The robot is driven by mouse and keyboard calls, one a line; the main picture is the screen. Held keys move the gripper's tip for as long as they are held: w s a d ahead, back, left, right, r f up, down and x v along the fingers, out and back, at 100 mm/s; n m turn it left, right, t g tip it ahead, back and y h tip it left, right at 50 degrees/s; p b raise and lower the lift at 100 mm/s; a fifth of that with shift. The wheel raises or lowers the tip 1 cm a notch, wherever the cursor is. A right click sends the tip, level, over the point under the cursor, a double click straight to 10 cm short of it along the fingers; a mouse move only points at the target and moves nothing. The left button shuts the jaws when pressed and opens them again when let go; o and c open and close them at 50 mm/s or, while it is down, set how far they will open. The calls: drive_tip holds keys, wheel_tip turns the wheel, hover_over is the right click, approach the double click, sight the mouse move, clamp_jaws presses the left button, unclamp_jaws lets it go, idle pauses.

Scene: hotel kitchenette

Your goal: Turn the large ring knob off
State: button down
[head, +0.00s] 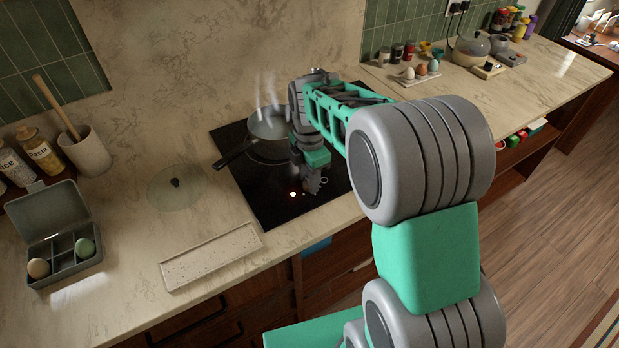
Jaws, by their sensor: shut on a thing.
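My gripper (312,184) points down at the cooktop's front right, just right of the red light. It is shut on a small knob there, which the fingers almost wholly hide. The knob's setting cannot be read. My arm covers the cooktop's right side.
A glass lid (176,188) and a pale rectangular tray (211,257) lie left of the cooktop. An open grey box (55,235) with egg-shaped things stands at far left. An egg holder (416,76) and jars stand at the back right.

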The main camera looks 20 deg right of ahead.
idle(0.4)
drive_tip(key=c, duration=1)
unclamp_jaws()
wheel_tip(320, 180, up, 7)
drive_tip(key=shift+r+b, duration=0.15)
drive_tip(key=shift+b, duration=0.4)
drive_tip(key=shift+r, duration=0.3)
